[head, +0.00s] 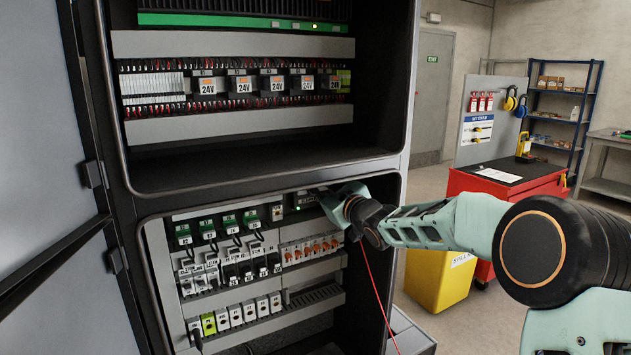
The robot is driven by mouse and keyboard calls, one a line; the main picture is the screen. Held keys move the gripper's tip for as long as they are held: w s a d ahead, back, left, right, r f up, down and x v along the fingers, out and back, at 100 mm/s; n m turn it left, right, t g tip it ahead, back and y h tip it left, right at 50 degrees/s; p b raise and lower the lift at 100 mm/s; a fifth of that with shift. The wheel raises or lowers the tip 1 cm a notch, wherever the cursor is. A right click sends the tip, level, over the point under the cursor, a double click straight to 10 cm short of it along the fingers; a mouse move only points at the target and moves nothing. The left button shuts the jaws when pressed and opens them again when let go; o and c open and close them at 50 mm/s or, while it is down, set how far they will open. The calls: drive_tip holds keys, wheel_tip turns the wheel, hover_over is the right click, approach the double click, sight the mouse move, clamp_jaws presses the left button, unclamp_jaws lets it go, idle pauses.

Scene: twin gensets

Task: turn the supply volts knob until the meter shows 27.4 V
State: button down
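My arm reaches in from the right to the upper right of the lower bay of an open cabinet (405,150). My gripper's fingers are hidden behind my own wrist, so I cannot see whether it is open or shut, or what it touches. A dark module with a small green light (303,200) shows just left of my wrist; it may be the supply, but no knob can be made out on it. No meter reading is legible. A thin red wire (377,293) hangs below my wrist.
The lower bay holds rows of green relays (206,230), orange-marked breakers (311,248) and terminals (236,314). The upper bay holds several 24V modules (243,84). An open door (35,180) stands left. A yellow bin (438,278) and red cart (511,183) stand right, behind my arm.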

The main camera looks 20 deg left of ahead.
drive_tip(key=shift+m, duration=0.6)
drive_tip(key=c, duration=1.8)
unclamp_jaws()
drive_tip(key=shift+c, duration=0.2)
drive_tip(key=v, duration=1.2)
